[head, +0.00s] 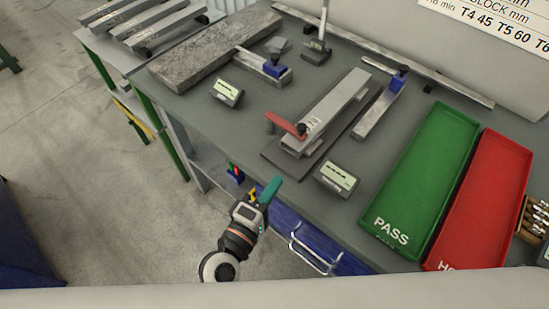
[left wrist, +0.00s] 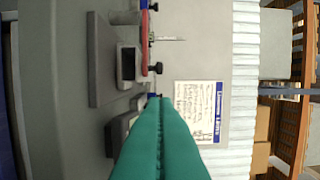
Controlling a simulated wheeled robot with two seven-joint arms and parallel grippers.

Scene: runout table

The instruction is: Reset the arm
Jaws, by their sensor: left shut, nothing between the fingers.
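My left gripper (head: 271,188) has teal fingers and shows at the lower middle of the head view, by the front edge of the grey table (head: 215,130). In the left wrist view its fingers (left wrist: 158,105) lie together, shut and empty. The gripper appears apart from everything on the table. My left arm comes up from the bottom of the head view. My right gripper is in neither view.
On the table are a clamp fixture with a red handle (head: 285,125), two small display boxes (head: 227,92) (head: 337,178), a granite bar (head: 212,55), a green PASS tray (head: 432,170) and a red tray (head: 487,200). A blue drawer (head: 290,232) with a metal handle (head: 313,255) is below the front edge.

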